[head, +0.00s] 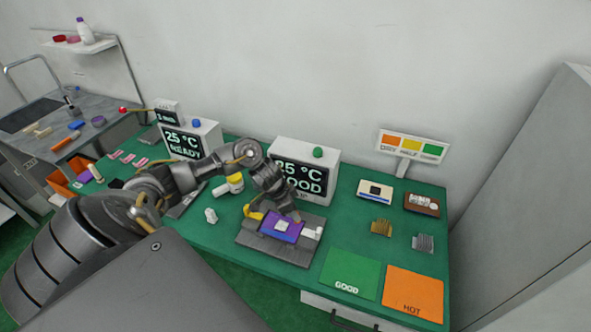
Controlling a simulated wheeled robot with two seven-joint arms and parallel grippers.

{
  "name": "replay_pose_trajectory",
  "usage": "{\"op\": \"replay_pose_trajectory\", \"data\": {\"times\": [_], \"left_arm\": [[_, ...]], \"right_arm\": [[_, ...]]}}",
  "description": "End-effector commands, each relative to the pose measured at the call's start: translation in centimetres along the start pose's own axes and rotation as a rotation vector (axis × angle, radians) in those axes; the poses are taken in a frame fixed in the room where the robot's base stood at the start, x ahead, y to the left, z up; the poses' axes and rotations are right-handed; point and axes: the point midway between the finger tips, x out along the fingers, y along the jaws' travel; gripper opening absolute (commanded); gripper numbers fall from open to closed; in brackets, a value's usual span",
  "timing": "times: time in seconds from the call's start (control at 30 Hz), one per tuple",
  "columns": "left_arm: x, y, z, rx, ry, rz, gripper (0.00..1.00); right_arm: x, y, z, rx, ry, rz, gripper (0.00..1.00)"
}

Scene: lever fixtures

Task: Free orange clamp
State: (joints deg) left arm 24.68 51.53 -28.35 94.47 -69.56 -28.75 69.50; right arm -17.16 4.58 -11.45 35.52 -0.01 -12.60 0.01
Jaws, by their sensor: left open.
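A dark grey fixture plate (256,240) lies on the green bench and bears a purple board (270,226) with a pale square chip (282,225) in its middle. A yellow-orange clamp piece (254,212) is at the plate's left back edge. A whitish block (310,233) is at its right side. My left arm reaches in from the left, and my left gripper (290,214) is open, pointing down over the back of the purple board. The arm hides part of the fixture's back, and contact cannot be told. My right gripper is not in view.
Two display boxes (325,161) (207,132) stand behind. A yellow-and-white bottle-like object (235,184) and a small white piece (210,215) are left of the fixture. Green GOOD (350,273) and orange HOT (413,292) mats lie front right. Bench between fixture and brass heatsink (381,228) is clear.

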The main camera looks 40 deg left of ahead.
Motion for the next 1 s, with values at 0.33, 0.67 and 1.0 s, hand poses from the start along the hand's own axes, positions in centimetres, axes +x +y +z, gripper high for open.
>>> {"op": "replay_pose_trajectory", "data": {"times": [0.33, 0.67, 1.0], "left_arm": [[2.8, 0.0, 0.0, 0.0, 0.001, -0.001, 0.49], [2.8, 0.0, 0.0, 0.0, 0.001, -0.001, 0.36], [2.8, 0.0, 0.0, 0.0, 0.001, -0.001, 0.0]], "right_arm": [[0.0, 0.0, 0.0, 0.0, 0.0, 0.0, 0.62], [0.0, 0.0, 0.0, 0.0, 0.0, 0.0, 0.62], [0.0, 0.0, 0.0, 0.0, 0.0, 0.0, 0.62]]}}
